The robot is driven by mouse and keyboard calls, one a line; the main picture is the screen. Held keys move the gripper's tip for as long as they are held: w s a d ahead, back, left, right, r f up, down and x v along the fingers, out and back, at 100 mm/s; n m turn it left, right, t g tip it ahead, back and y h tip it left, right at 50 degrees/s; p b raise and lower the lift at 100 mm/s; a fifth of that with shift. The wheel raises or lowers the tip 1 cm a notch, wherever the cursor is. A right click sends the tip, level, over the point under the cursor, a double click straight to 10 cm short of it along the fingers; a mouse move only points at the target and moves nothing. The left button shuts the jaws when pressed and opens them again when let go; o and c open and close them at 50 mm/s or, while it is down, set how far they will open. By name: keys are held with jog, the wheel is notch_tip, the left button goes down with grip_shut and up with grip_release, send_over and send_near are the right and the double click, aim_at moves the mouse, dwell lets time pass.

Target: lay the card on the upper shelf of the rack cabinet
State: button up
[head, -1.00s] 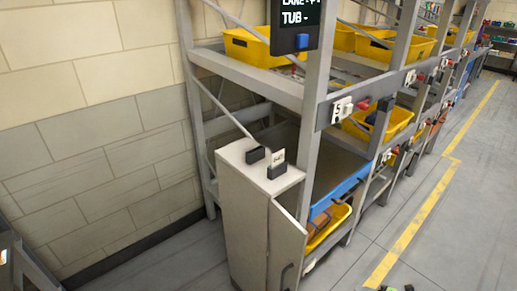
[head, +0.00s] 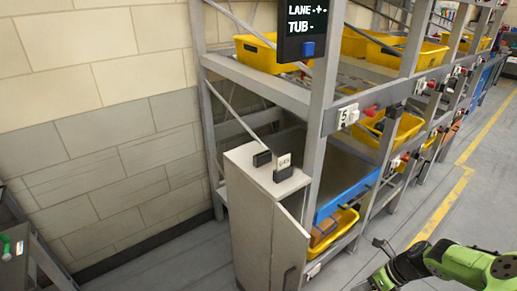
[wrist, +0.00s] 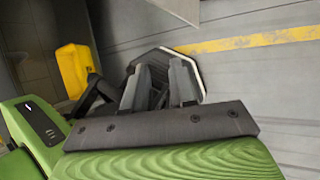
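A small white card (head: 284,161) with dark marks stands upright at a black holder block (head: 283,174) on top of the pale grey cabinet (head: 250,210). The cabinet stands at the end of the rack. Its front door panel (head: 289,245) looks slightly ajar, and its inside shelves are hidden from this angle. My gripper (head: 377,265) is low at the right in the head view, over the floor and well apart from the cabinet and card. In the wrist view its two grey fingers (wrist: 160,86) are apart with nothing visible between them.
A second black block (head: 262,158) sits on the cabinet top. The rack post (head: 318,130) and a dark display (head: 302,28) rise close beside it. The aisle floor (head: 420,200) at right is clear.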

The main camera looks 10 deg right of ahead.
jog(key=s+a+r+n+h, duration=0.1)
jog(key=a+r+n+h, duration=0.1)
jog(key=a+r+n, duration=0.35)
jog(key=s+a+r+n+g+h+p, duration=0.1)
jog(key=a+r+n+h, duration=0.1)
jog(key=r+n, duration=0.55)
jog(key=s+a+r+n+h, duration=0.1)
jog(key=a+r+n+h, duration=0.25)
jog(key=r, duration=0.55)
jog(key=s+a+r+n+t, duration=0.2)
jog(key=s+a+r+n, duration=0.2)
jog(key=s+n, duration=0.3)
jog(key=s+a+r+n+t+y+p, duration=0.1)
jog(key=s+a+r+n+t, duration=0.1)
jog(key=s+a+r+n, duration=0.3)
jog(key=shift+s+a+r+n, duration=0.2)
jog(key=shift+s+r+n, duration=0.25)
jog(key=shift+s+n, duration=0.55)
jog(key=shift+w, duration=0.15)
jog(key=shift+c, duration=0.2)
